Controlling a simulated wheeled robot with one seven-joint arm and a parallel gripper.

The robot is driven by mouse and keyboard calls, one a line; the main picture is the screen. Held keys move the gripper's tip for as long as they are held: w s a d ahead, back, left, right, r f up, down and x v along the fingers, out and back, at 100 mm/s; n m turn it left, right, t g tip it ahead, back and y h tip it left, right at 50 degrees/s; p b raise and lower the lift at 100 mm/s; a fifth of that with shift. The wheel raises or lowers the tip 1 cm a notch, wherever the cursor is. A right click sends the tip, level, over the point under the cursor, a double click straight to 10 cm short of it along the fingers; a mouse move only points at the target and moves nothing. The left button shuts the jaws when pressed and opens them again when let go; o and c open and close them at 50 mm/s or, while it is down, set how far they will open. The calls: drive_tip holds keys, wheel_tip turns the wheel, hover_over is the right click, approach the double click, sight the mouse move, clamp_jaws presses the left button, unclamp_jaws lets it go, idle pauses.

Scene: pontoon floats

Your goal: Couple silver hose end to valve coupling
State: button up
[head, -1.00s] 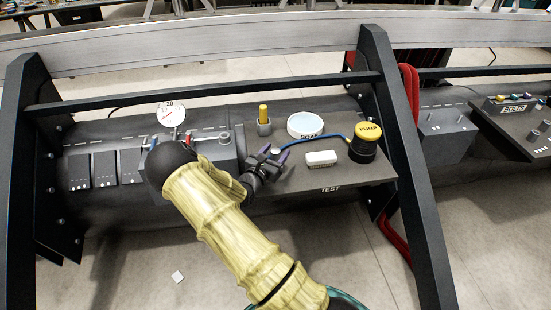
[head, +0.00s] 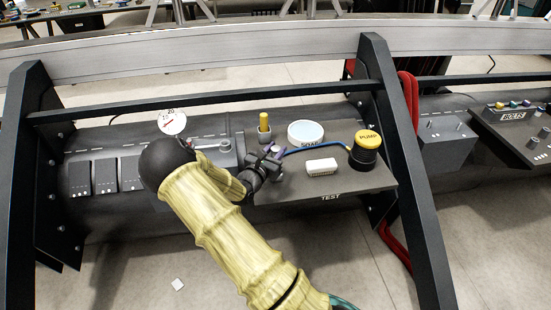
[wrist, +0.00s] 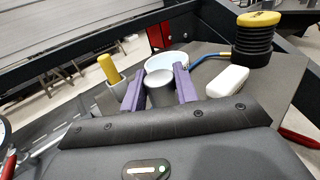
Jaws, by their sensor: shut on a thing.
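The silver hose end (wrist: 160,88) is a smooth cylinder between the two purple fingers of my gripper (wrist: 160,90) in the wrist view. My gripper (head: 274,153) is shut on it, above the left part of the test shelf. A blue hose (head: 322,146) runs from there to the yellow-topped pump (head: 368,142); the pump also shows in the wrist view (wrist: 252,42). A short grey round fitting (head: 225,146), probably the valve coupling, stands on the grey block left of my gripper. My arm partly hides that block. I cannot make out the coupling in the wrist view.
On the test shelf (head: 350,183) stand a yellow-handled tool in a cup (head: 264,124), a white soap tub (head: 306,133) and a white block (head: 321,166). A pressure gauge (head: 172,121) rises behind my arm. Dark frame posts (head: 405,150) flank the work area.

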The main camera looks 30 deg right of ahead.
wheel_tip(320, 180, up, 5)
drive_tip(key=shift+r, duration=0.2)
idle(0.3)
drive_tip(key=shift+r+p, duration=0.1)
drive_tip(key=shift+p, duration=0.3)
drive_tip(key=shift+a+r+p, duration=0.45)
drive_tip(key=shift+a+p, duration=0.1)
drive_tip(key=shift+p, duration=0.55)
drive_tip(key=s+a+r+n+t+y+p, duration=0.3)
drive_tip(key=s+a+n+y+p, duration=0.2)
drive_tip(key=p, duration=1)
drive_tip(key=s+a+r+n+t+y+p, duration=0.4)
drive_tip(key=a+y+p, duration=0.5)
drive_tip(key=p, duration=0.7)
drive_tip(key=s+a+n, duration=0.2)
drive_tip(key=s, duration=0.1)
drive_tip(key=shift+t+y, duration=0.3)
drive_tip(key=shift+y, duration=0.1)
drive_tip(key=shift+a+r, duration=0.1)
drive_tip(key=shift+w, duration=0.1)
